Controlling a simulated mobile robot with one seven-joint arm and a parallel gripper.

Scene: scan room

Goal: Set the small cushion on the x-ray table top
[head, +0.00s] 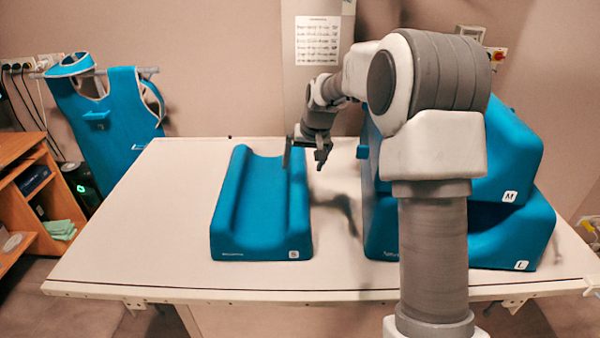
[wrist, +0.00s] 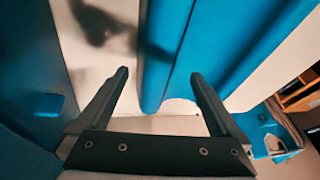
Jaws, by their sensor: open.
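The small cushion (head: 258,215), blue with a long trough and an S label, lies on the white x-ray table top (head: 160,225), left of centre. My gripper (head: 304,158) is open and empty near the cushion's far right end. In the wrist view my gripper (wrist: 160,77) has its fingers spread wide. The small cushion (wrist: 215,45) runs behind the right finger there, with its end showing between the fingers. I cannot tell whether a finger touches it. My arm hides part of the table's right side.
Larger blue cushions marked M (head: 515,165) and L (head: 525,235) are stacked on the table's right. A blue apron (head: 112,125) hangs at the left behind a wooden shelf unit (head: 25,190). The table's left part is clear.

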